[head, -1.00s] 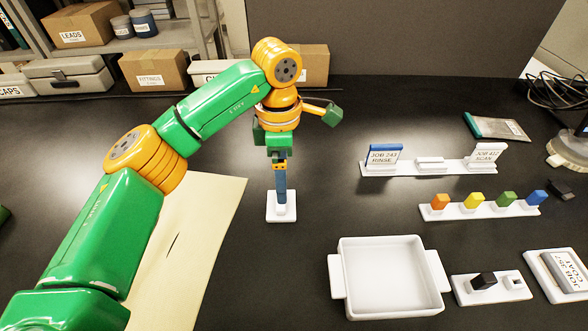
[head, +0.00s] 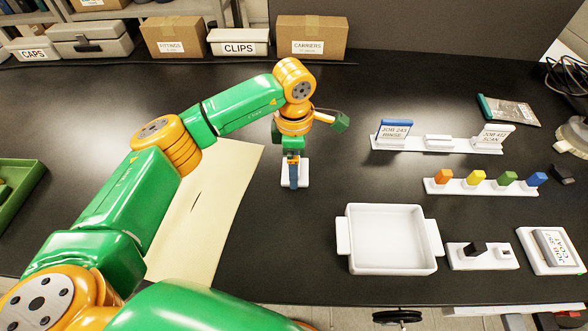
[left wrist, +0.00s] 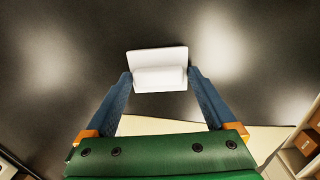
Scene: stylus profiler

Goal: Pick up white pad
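The white pad (head: 303,180) lies flat on the black bench, just right of the cream sheet. It has a flat base and a raised ridge, which shows clearly in the left wrist view (left wrist: 158,55). My left gripper (head: 294,186) points straight down over the pad, its fingers hiding the pad's middle in the head view. In the left wrist view, the blue fingers (left wrist: 160,78) are spread on either side of the ridge, very close to its ends. Whether they touch it is hard to tell. My right gripper is out of view.
A white tray (head: 430,210) stands right of the pad. The cream sheet (head: 225,180) lies left. Boxes (head: 312,37) line the back.

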